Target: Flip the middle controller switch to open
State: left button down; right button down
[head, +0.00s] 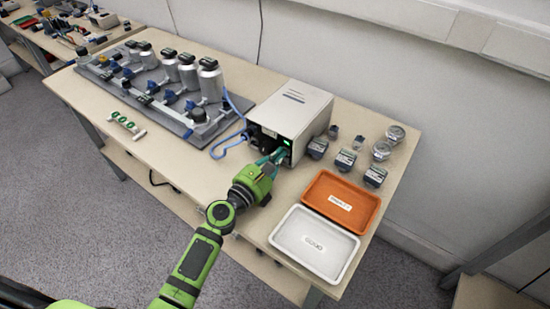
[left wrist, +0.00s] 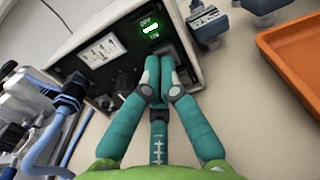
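The controller is a light grey box (head: 291,108) on the table. Its front panel also shows in the left wrist view, with a white dial gauge (left wrist: 100,52) and a green-lit element (left wrist: 150,29) between small labels. My left gripper (head: 277,157) is at the front panel. In the left wrist view its teal fingers (left wrist: 160,78) are drawn together, with the tips just below the green light, at or very near the panel. I see nothing between the tips. They cover part of the panel, and I cannot tell the switch position. My right gripper is not in view.
An orange tray (head: 361,190) and a white tray (head: 291,238) lie right of the gripper. Several small sensors (head: 346,160) stand beside the controller. A grey board (head: 115,85) with metal cylinders is at left. A blue cable (head: 226,142) runs to the box.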

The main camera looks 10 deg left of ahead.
pick_arm(q)
jog(key=shift+s+d+f, duration=0.25)
jog(key=shift+f, duration=0.4)
jog(key=shift+s+a+f, duration=0.25)
jog(key=shift+s+f, duration=0.05)
jog(key=shift+s, duration=0.3)
jog(key=v, duration=0.3)
jog(key=r+v, duration=0.1)
jog(key=v, duration=0.2)
jog(key=shift+s+a+r, duration=0.15)
jog(key=shift+s+a, duration=0.05)
jog(key=shift+a, duration=0.1)
jog(key=shift+s+a+r, duration=0.1)
jog(key=shift+s+r, duration=0.05)
jog(key=shift+r, duration=0.05)
jog(key=shift+g+y, duration=0.3)
jog(key=shift+g, duration=0.2)
jog(key=p+v, duration=0.2)
jog(key=v, duration=0.1)
jog(key=r+p+v, duration=0.1)
jog(key=p+v, duration=0.1)
jog(key=shift+s+a, duration=0.15)
jog(key=shift+s, duration=0.1)
jog(key=shift+s+p, duration=0.25)
jog(key=shift+p, duration=0.05)
